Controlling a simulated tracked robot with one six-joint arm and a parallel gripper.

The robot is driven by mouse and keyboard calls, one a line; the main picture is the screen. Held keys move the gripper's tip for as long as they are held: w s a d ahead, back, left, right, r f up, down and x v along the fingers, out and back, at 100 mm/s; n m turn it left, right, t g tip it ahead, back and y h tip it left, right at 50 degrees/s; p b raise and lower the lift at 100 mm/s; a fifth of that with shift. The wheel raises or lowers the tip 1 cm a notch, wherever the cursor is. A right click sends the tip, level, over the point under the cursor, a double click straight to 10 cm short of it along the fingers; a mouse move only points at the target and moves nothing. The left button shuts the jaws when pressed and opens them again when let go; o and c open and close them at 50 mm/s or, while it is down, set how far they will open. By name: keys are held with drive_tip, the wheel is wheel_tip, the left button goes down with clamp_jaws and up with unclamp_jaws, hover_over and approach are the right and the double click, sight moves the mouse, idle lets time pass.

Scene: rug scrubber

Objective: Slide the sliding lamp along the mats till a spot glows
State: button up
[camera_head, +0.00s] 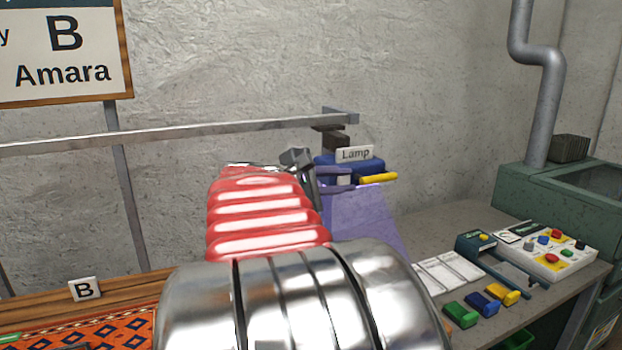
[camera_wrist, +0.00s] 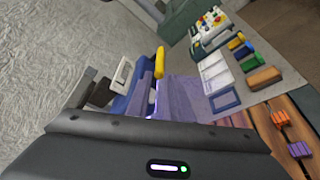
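The sliding lamp (camera_head: 342,165) is a blue head with a white "Lamp" label and a yellow handle (camera_head: 378,178). It hangs at the right end of a grey rail and casts a violet beam downward. In the wrist view the lamp (camera_wrist: 128,92) and handle (camera_wrist: 160,62) show just beyond the dark gripper body. My gripper (camera_head: 346,181) is at the lamp, its two fingers apart; I see no clear grip on the handle. A patterned orange mat (camera_head: 100,322) lies at lower left, partly hidden by my arm. I see no glowing spot on it.
The rail (camera_head: 200,131) runs left along the wall, past a sign post (camera_head: 128,190). A small "B" plate (camera_head: 84,289) stands at the mat's wooden edge. On the right, a grey bench (camera_head: 440,235) holds white cards, coloured blocks and a button panel (camera_head: 545,252).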

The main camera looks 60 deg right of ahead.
sight(373, 179)
drive_tip(key=shift+d, duration=0.1)
drive_tip(key=x, duration=1.3)
drive_tip(key=shift+s+d+f, duration=0.15)
drive_tip(key=shift+s+d, duration=0.05)
drive_tip(key=shift+c, duration=0.2)
clamp_jaws()
